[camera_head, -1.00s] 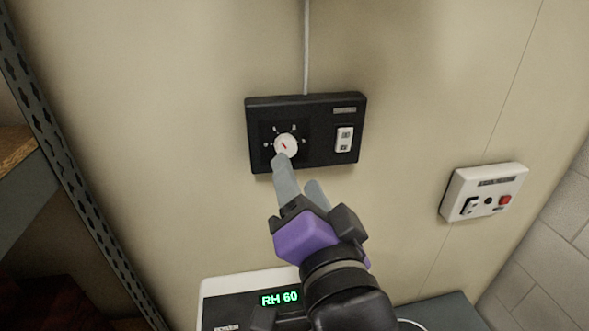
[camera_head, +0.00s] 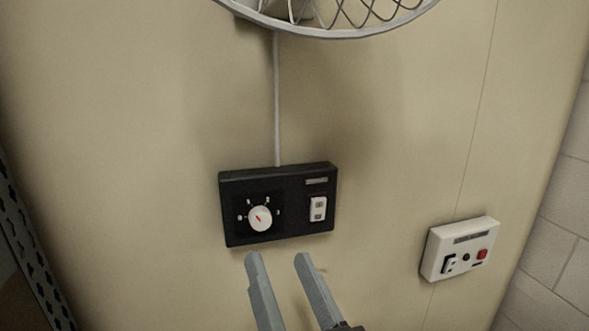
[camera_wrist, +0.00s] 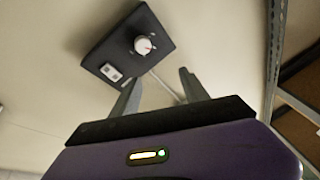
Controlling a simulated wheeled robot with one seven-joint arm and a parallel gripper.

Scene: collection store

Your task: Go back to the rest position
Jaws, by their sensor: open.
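My gripper (camera_head: 277,262) is open and empty, with its two grey fingers apart, just below the black control box on the wall in the head view. The black control box (camera_head: 285,188) carries a white round dial (camera_head: 260,218) with a red pointer mark and a white rocker switch (camera_head: 318,209). The fingers are clear of the dial in the picture. In the wrist view, the black box (camera_wrist: 108,45) and its dial (camera_wrist: 144,45) show beyond the open fingers (camera_wrist: 157,90).
A white box with a red button (camera_head: 460,249) is on the wall to the right. A round wire fan guard (camera_head: 335,15) is above. A grey cable (camera_head: 277,100) runs up from the black box. A perforated metal upright (camera_head: 30,255) stands at the left.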

